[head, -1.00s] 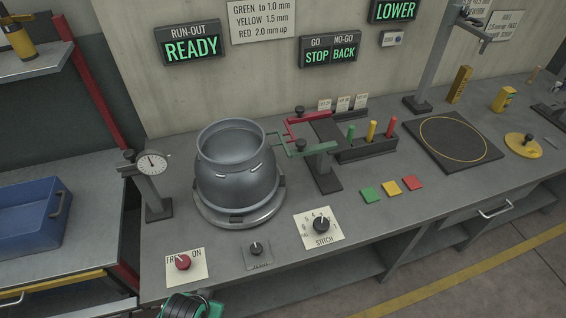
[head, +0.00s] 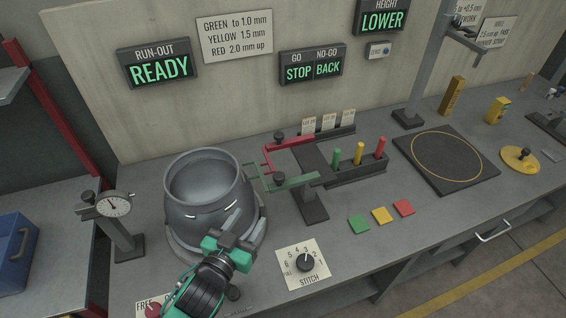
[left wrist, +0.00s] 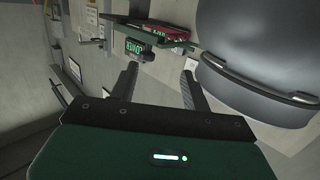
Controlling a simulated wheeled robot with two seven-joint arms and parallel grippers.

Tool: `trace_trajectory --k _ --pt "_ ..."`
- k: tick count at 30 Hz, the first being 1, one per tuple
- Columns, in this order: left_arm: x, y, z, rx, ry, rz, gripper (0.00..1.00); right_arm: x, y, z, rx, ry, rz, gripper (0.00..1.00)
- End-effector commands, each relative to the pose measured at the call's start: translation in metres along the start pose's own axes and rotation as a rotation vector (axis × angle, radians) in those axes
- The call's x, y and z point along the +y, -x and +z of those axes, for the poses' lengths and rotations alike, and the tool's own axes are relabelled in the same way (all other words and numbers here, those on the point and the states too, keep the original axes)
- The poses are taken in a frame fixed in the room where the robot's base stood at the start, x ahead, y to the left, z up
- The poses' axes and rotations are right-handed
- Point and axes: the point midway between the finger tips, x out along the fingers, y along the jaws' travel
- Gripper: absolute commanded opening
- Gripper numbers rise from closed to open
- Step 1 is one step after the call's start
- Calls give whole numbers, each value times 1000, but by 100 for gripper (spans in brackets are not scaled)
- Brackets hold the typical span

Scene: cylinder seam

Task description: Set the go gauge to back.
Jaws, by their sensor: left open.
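The go gauge (head: 292,184) is a green forked arm with a black knob on a dark stand, its open end close to the right side of the grey cylinder (head: 208,205). The red no-go gauge (head: 292,146) is behind it. The sign (head: 312,68) reads GO STOP and NO-GO BACK. My left gripper (head: 246,231) is open and empty, in front of the cylinder's lower right side and short of the green gauge. In the left wrist view the green gauge (left wrist: 150,31) lies beyond the fingers (left wrist: 158,88), with the cylinder (left wrist: 270,50) at right. My right gripper is not in view.
The stitch dial (head: 305,263) is just right of my left gripper. A dial indicator (head: 114,206) stands left of the cylinder. Colored pegs stand in a black rack (head: 360,170), with several colored tiles (head: 381,215) in front. A dark round-marked pad (head: 445,160) is farther right.

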Motion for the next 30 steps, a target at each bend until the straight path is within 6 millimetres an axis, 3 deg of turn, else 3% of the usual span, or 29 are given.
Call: trace_trajectory --k 5,10,15,24,30 --pt "15 -3 -20 83 -4 56 48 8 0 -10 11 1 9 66" --pt "16 -18 -24 87 -3 57 48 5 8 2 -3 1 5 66" --pt "17 -48 -28 86 -3 57 48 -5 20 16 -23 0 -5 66" --pt "20 -106 -32 85 -3 56 48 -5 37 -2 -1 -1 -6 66" --pt "22 -130 -32 83 -2 56 48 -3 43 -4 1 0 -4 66"
